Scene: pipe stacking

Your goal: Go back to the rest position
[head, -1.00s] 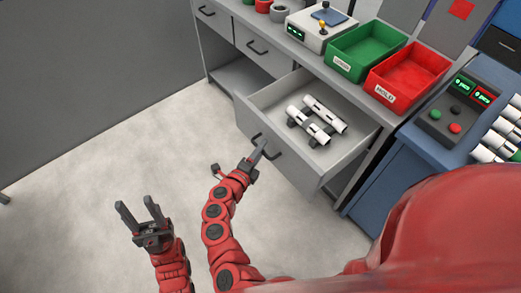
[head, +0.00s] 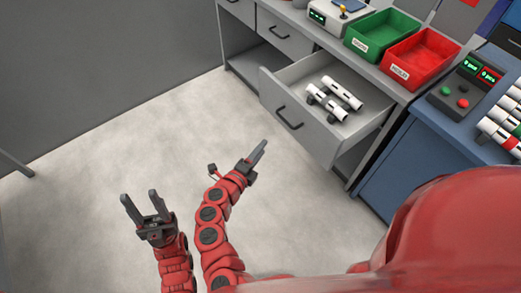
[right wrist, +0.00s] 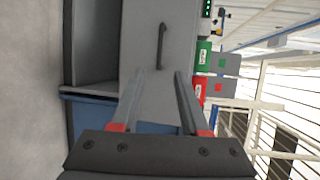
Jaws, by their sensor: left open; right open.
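My left gripper (head: 139,196) is open and empty above the floor at the left in the head view. My right gripper (head: 261,149) is in front of the open drawer (head: 303,130), apart from its dark handle (head: 290,118). In the right wrist view my right gripper (right wrist: 159,74) has its two fingers spread with nothing between them, and the drawer handle (right wrist: 162,46) shows beyond the tips. Inside the drawer, white pipes (head: 343,94) lie on dark holders.
A green bin (head: 370,48) and a red bin (head: 400,74) stand on the counter above the drawer. A blue bench (head: 405,150) at the right carries a button box (head: 455,100) and more pipes. The light floor (head: 100,130) around my arms is clear.

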